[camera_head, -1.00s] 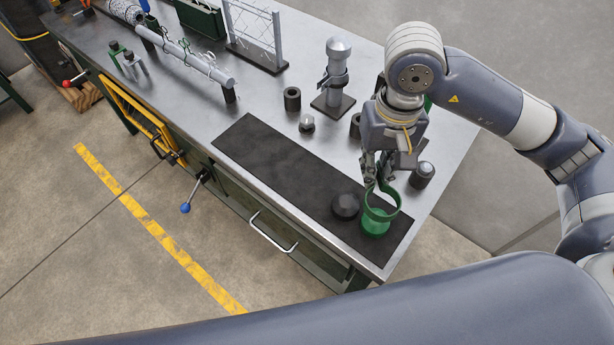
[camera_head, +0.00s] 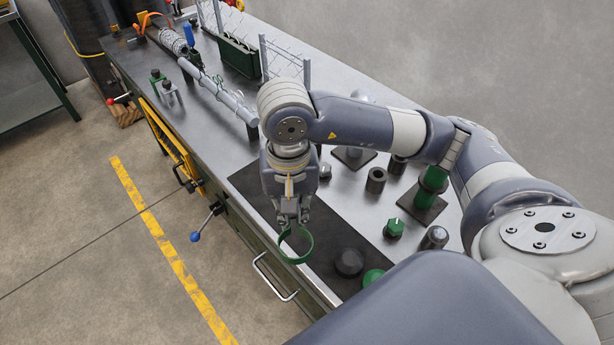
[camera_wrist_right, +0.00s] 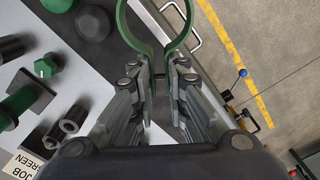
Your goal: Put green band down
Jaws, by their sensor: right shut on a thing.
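The green band (camera_head: 296,259) is an open ring with a split, held at its ends. My right gripper (camera_head: 291,221) is shut on it and holds it above the front part of the black mat (camera_head: 256,181), near the bench's front edge. In the right wrist view the band (camera_wrist_right: 122,27) stands out beyond the fingertips (camera_wrist_right: 164,65), its far side cut off by the top edge. My left gripper is not in view.
A black domed cap (camera_head: 348,262) and a green cap (camera_head: 373,277) sit on the mat's right part. A green knob (camera_head: 393,228) and dark cylinders (camera_head: 376,180) stand behind it. A drawer handle (camera_head: 274,277) juts from the bench front.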

